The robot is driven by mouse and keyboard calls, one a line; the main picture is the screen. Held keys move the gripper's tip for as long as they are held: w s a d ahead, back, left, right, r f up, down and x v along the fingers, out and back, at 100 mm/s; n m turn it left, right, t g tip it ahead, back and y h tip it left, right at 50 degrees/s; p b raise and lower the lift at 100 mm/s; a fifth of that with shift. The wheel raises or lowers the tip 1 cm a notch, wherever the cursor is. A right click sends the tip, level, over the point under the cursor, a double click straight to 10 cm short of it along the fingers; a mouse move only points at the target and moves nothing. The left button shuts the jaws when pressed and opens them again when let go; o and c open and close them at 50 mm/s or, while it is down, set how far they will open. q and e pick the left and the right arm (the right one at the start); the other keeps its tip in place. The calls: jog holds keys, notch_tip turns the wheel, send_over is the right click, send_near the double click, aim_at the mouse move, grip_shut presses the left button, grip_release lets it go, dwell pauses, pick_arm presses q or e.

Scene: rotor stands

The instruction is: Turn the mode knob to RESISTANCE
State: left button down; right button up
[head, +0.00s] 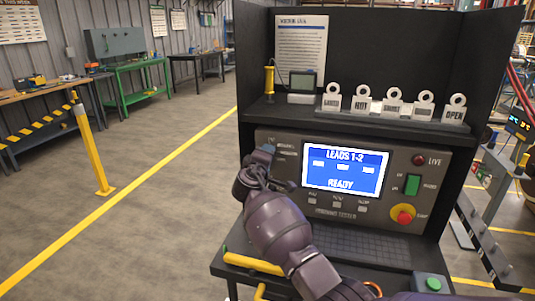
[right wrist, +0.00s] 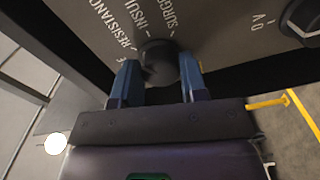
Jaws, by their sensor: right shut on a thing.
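The mode knob (right wrist: 158,60) is a dark round knob on the grey tester panel (right wrist: 95,12). The labels RESISTANCE, INSUL and SURGE fan out around it in the right wrist view, partly cut off. My right gripper (right wrist: 159,80) has its two blue fingers on either side of the knob, shut on it. I cannot tell which label the knob points at. In the head view my right gripper (head: 262,158) is at the left part of the panel and its arm hides the knob. My left gripper is not in view.
The screen (head: 345,170) reads LEADS 1-2 and READY. A green switch (head: 412,184) and a red stop button on yellow (head: 403,215) sit to its right. Ring-topped tags (head: 393,104) stand on the shelf above. A yellow bar (head: 250,263) is at the bench's front left.

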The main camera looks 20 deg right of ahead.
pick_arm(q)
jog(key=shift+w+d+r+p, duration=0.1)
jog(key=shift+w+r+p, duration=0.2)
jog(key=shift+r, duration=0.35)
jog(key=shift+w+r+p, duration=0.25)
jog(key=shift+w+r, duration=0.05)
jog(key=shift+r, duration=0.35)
pick_arm(e)
jog(key=shift+r+n, duration=0.15)
jog(key=shift+n, duration=1.15)
jog(key=o, duration=0.9)
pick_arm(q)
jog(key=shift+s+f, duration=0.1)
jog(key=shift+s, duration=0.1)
